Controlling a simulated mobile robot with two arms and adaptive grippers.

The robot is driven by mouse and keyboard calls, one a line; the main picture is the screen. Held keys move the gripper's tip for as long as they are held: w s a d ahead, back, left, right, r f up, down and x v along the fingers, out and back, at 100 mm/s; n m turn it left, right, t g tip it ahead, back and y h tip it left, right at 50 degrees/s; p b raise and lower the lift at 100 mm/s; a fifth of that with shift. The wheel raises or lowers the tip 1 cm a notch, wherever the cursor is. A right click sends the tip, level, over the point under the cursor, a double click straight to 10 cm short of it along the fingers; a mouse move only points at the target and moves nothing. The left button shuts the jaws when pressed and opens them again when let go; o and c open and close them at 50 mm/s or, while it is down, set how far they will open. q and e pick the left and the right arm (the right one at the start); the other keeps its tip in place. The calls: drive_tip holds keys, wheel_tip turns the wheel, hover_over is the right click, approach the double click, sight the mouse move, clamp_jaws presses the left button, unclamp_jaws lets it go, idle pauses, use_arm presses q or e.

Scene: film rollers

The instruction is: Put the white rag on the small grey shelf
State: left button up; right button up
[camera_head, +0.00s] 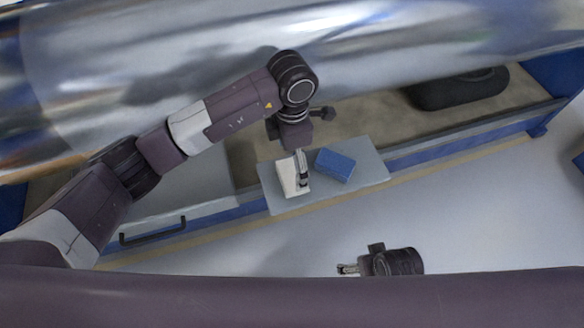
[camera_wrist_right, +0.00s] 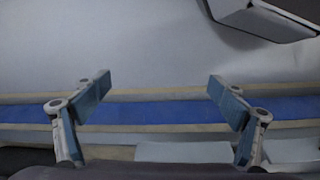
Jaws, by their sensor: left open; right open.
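The white rag (camera_head: 288,178) lies on the left part of the small grey shelf (camera_head: 370,172), as seen in the head view. My left gripper (camera_head: 302,180) is directly over the rag's right side, pointing down, with its fingers open. Whether the fingers touch the rag cannot be told from this view. My right gripper (camera_head: 346,269) is low in the head view, in front of the shelf and apart from it. In the right wrist view its two fingers (camera_wrist_right: 160,85) are spread wide with nothing between them.
A blue block (camera_head: 335,165) sits on the shelf just right of the rag. A large shiny roller (camera_head: 400,45) spans the back. A black rounded object (camera_head: 458,90) lies behind the shelf. A black handle (camera_head: 152,231) is at left. The floor (camera_head: 480,220) at right is clear.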

sight(292, 174)
use_arm(q)
wheel_tip(292, 174, up, 7)
drive_tip(key=shift+f, duration=0.15)
use_arm(e)
drive_tip(key=f, duration=0.2)
drive_tip(key=shift+s+f, duration=0.3)
